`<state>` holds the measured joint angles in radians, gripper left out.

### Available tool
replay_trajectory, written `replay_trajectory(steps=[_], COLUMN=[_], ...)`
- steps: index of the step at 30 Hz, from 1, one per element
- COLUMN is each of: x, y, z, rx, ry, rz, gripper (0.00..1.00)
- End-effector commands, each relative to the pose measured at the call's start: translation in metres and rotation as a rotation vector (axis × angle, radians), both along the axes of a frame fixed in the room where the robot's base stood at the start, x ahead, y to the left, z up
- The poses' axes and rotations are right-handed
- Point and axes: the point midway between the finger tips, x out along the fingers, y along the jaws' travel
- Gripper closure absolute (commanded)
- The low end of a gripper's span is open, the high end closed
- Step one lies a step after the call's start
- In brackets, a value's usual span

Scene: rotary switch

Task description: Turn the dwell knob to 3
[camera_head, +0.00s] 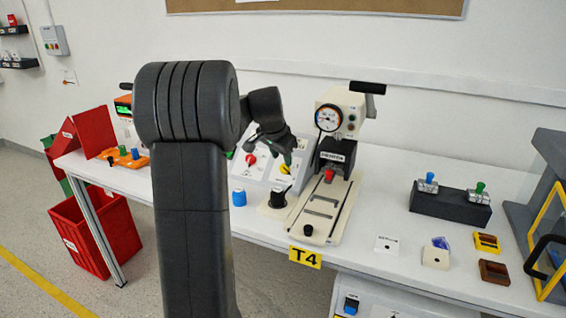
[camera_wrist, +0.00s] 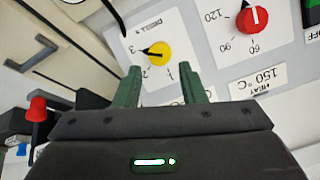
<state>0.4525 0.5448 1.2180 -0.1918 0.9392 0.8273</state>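The yellow dwell knob (camera_wrist: 157,52) sits on a white dial plate with a "DWELL S" label on the light grey panel. Its black pointer points left in the wrist view, at or very near the 3 mark. The knob also shows in the head view (camera_head: 285,170), just below my gripper. My gripper (camera_wrist: 159,68) is open and empty. Its two green fingertips stand apart, short of the knob in the wrist view, with the knob lined up between them. I see no contact with the knob.
A red heat knob (camera_wrist: 252,19) is close on the right in the wrist view. The press machine (camera_head: 335,130) stands right of the panel. A blue cap (camera_head: 239,197) and a black-handled tool (camera_head: 278,197) stand in front. A black block (camera_head: 450,206) is farther right.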

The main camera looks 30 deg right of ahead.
Motion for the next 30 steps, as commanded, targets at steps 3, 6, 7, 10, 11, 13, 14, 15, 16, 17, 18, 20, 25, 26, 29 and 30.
replay_trajectory(steps=[3,6,7,10,11,13,14,15,16,17,18,20,25,26,29,30], x=[-0.009,-0.016,-0.018,-0.023,-0.024,-0.026,-0.027,-0.028,-0.028,-0.029,-0.029,-0.029,-0.029,-0.029,-0.028,-0.027], y=[0.01,0.017,0.019,0.024,0.025,0.027,0.028,0.029,0.029,0.029,0.03,0.03,0.03,0.029,0.028,0.028], z=[0.03,0.048,0.053,0.066,0.069,0.075,0.077,0.079,0.079,0.08,0.08,0.08,0.08,0.08,0.077,0.074], rx=[-0.002,-0.001,0.0,0.0,0.0,0.0,0.0,0.0,0.001,0.001,0.001,0.001,0.001,0.001,0.001,0.002], ry=[-0.004,-0.003,-0.002,-0.001,-0.001,-0.001,-0.001,0.0,0.0,0.0,0.001,0.001,0.001,0.001,0.001,0.002], rz=[0.001,0.0,0.001,0.0,0.0,0.0,0.0,0.0,0.0,0.0,0.0,0.0,-0.001,-0.001,-0.001,0.0], gripper=[0.63,0.63,0.63,0.63,0.63,0.63,0.63,0.63,0.63,0.63,0.63,0.63,0.63,0.63,0.63,0.63])
